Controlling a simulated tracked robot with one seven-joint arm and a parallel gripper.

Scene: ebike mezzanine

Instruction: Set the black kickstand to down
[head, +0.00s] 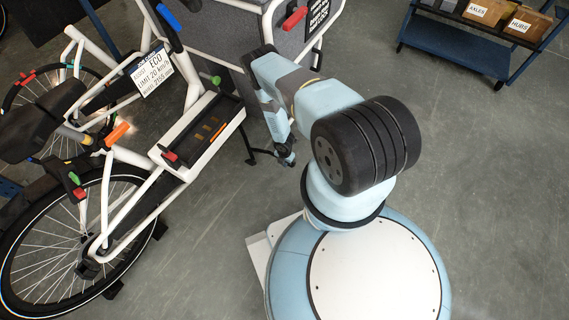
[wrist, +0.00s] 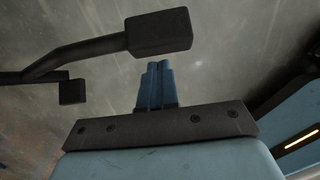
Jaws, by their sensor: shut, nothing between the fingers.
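The black kickstand shows in the wrist view as a dark bent bar (wrist: 85,52) with a blocky foot (wrist: 160,32) at its right end. A second, smaller black block (wrist: 72,92) is at lower left. In the head view a thin black leg (head: 249,150), likely part of the kickstand, shows under the white bike frame, just left of my gripper (head: 288,160). My gripper's blue fingers (wrist: 157,68) are together and empty, tips just below the foot in the wrist picture. Contact cannot be told. My arm hides part of the area.
The white cargo bike (head: 190,130) fills the left, with its rear wheel (head: 75,240) and an open tray (head: 205,130). An orange lever (head: 117,134) and red and green handles are on it. A blue cart (head: 460,50) with boxes stands at top right. Floor to the right is clear.

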